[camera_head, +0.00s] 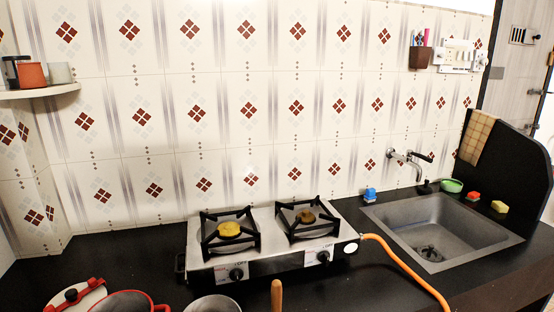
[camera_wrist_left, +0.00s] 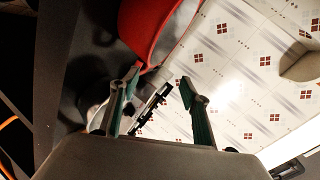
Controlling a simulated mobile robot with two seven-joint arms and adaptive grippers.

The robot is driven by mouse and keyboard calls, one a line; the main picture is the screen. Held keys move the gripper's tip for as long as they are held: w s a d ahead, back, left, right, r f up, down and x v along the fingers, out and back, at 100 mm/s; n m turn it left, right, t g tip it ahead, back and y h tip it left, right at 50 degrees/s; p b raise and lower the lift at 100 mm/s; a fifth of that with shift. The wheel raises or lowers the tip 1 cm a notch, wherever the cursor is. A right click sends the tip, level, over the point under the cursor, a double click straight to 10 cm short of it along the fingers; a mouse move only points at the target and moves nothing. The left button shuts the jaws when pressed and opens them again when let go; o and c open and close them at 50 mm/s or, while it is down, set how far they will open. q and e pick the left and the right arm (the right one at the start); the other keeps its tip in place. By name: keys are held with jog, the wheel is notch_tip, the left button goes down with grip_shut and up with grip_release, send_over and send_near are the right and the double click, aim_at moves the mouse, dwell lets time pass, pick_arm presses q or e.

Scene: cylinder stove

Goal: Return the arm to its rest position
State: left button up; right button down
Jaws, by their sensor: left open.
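My left gripper (camera_wrist_left: 160,80) shows only in the left wrist view. Its two green-padded fingers are spread apart with nothing held between them. A red pot (camera_wrist_left: 146,28) is just beyond the fingertips in that view, and I cannot tell how far away it is. No arm or gripper of mine shows in the head view. My right gripper is in neither view.
A two-burner stove (camera_head: 262,263) stands on the black counter (camera_head: 120,252), with an orange hose (camera_head: 405,268) at its right. A red-rimmed pot (camera_head: 128,302) and a lid (camera_head: 75,297) sit front left. A sink (camera_head: 440,228) is at right. A shelf (camera_head: 40,91) juts out at upper left.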

pick_arm(q)
jog(key=s+a+f+n+g, duration=0.4)
jog(key=s+a+f+g, duration=0.2)
jog(key=s+f, duration=0.65)
jog(key=w+d+f+n+t+h, duration=0.2)
jog(key=d+f+h, duration=0.4)
jog(key=d+f, duration=0.6)
jog(key=d+t, duration=0.1)
jog(key=d, duration=0.3)
jog(key=shift+f+t+h, duration=0.2)
jog(key=shift+t+h, duration=0.1)
jog(key=shift+t, duration=0.1)
